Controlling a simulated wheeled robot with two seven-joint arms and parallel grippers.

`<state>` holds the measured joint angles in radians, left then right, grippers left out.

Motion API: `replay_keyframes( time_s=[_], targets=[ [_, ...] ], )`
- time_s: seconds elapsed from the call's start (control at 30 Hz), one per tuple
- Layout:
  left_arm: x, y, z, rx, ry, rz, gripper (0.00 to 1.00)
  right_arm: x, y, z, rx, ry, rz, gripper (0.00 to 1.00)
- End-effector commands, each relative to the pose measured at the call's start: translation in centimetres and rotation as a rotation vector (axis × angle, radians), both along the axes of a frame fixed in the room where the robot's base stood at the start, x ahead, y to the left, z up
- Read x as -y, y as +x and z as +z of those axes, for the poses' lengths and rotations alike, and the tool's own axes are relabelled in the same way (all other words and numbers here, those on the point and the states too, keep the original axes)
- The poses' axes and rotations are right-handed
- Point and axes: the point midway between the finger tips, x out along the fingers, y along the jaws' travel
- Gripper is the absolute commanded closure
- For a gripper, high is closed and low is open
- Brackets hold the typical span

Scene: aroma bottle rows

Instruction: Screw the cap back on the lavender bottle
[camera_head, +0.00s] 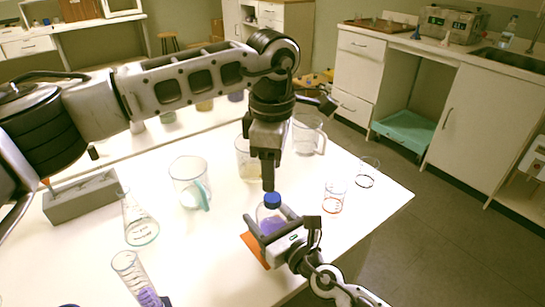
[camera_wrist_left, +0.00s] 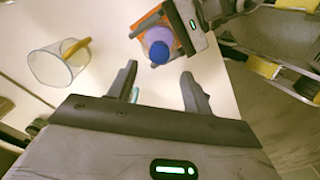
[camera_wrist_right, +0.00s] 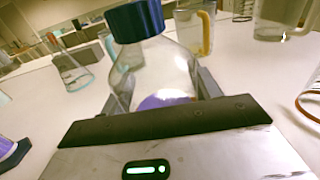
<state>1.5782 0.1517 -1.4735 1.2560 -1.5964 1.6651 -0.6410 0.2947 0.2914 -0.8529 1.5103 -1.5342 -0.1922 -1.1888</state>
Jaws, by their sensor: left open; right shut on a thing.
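The lavender bottle (camera_head: 270,222) is a clear flask with purple liquid, upright at the front of the table by an orange mat (camera_head: 254,249). The blue cap (camera_head: 272,200) sits on its neck; how tightly cannot be told. My right gripper (camera_head: 281,229) is shut around the bottle body, seen closely in the right wrist view (camera_wrist_right: 160,75). The cap also shows there (camera_wrist_right: 135,20). My left gripper (camera_head: 268,186) points down just above the cap, open and empty. In the left wrist view its fingers (camera_wrist_left: 158,86) are apart, with the cap (camera_wrist_left: 158,52) beyond them.
A jug (camera_head: 190,183) stands left of the bottle, a conical flask (camera_head: 138,222) farther left. A small beaker (camera_head: 333,197) stands right. A tilted cylinder with purple contents (camera_head: 130,275) is at front left. A grey block (camera_head: 82,197) lies at the left.

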Motion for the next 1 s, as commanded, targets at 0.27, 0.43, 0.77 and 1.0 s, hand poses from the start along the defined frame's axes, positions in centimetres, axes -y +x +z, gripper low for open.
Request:
replay_keyframes(
  time_s=[0.27,0.43,0.77,1.0],
  targets=[
    [0.1,0.1,0.7,-0.002,-0.001,0.740,0.50,0.0,0.0,0.0,0.000,-0.001,0.000,1.00],
    [0.1,0.1,1.0,-0.002,-0.002,1.153,0.50,0.0,0.0,0.0,0.000,-0.001,0.000,1.00],
    [0.1,0.1,1.4,-0.002,-0.002,1.567,0.50,0.0,0.0,0.0,0.000,-0.001,0.000,1.00],
    [0.1,0.1,1.4,-0.002,-0.002,1.590,0.50,0.0,0.0,0.0,0.001,-0.001,0.000,1.00]
  ],
)
